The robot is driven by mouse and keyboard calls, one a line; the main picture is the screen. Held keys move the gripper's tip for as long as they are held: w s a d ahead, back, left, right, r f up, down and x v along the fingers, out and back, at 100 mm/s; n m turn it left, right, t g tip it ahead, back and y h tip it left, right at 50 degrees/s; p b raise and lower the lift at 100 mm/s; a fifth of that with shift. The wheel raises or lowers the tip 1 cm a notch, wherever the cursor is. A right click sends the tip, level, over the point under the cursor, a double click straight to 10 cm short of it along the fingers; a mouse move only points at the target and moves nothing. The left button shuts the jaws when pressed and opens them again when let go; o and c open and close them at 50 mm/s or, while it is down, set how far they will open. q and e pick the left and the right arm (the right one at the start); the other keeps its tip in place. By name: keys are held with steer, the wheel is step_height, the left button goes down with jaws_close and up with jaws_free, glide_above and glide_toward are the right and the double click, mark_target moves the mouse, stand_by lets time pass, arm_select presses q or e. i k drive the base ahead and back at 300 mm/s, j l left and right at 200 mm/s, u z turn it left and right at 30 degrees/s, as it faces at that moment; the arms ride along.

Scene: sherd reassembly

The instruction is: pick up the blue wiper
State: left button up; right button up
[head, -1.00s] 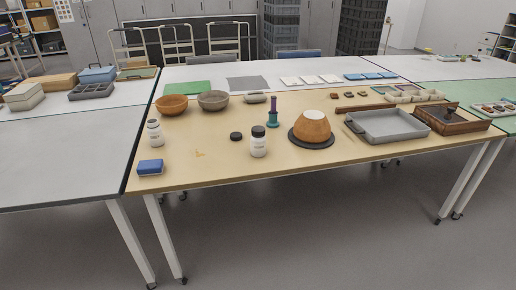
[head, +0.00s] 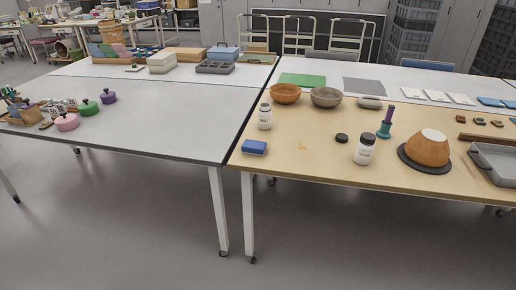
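The blue wiper (head: 254,147) is a small block with a blue top and a paler underside. It lies at the front left corner of the wooden-topped table (head: 310,169), close to the front edge. Nothing touches it. Neither of my grippers shows in the head view.
A white jar (head: 264,116) stands just behind the wiper. A black lid (head: 341,138), a dark-capped bottle (head: 364,149) and an upturned orange bowl (head: 427,149) stand to the right. A grey-white table (head: 150,120) adjoins on the left. The floor (head: 330,240) in front is clear.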

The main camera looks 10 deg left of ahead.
mark_target(249, 147)
steer(key=i+j+z, duration=0.1)
steer(key=z, duration=1.05)
steer(key=j+z, duration=0.35)
steer(key=k+j+z, duration=0.1)
steer(key=j+z, duration=0.2)
steer(key=j, duration=0.25)
steer(key=k+j+z, duration=0.15)
steer(key=j, duration=0.3)
steer(key=j+z, duration=0.2)
steer(key=j, duration=0.2)
steer(key=k+j, duration=0.1)
steer(key=j, duration=0.2)
steer(key=k+j, duration=0.15)
steer(key=j, duration=0.15)
steer(key=k+j+z, duration=0.1)
steer(key=j, duration=0.2)
